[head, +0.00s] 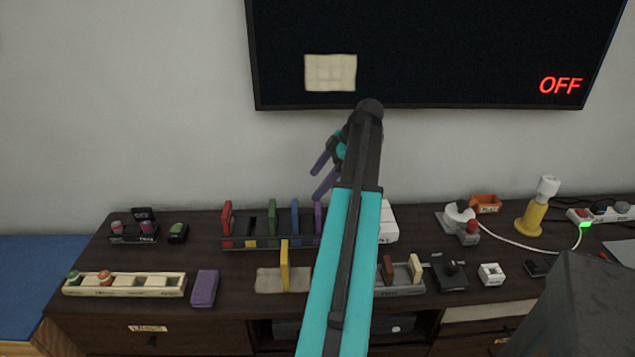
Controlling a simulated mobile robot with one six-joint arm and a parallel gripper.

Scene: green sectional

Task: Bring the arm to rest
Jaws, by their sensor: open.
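My gripper (325,174) shows in the head view with its two purple fingers apart. It is open and empty, pointing left and down in front of the wall, above the cabinet. My teal and black arm stretches from the bottom middle of the view up to the lower edge of the screen. The arm hides part of the cabinet top (232,290) behind it.
A rack (262,245) with several coloured slabs stands below my gripper. A yellow piece (284,268) stands upright in front of it. A yellow lamp (532,215) stands at right. The dark screen (430,50) reads OFF. Open air lies left of my gripper.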

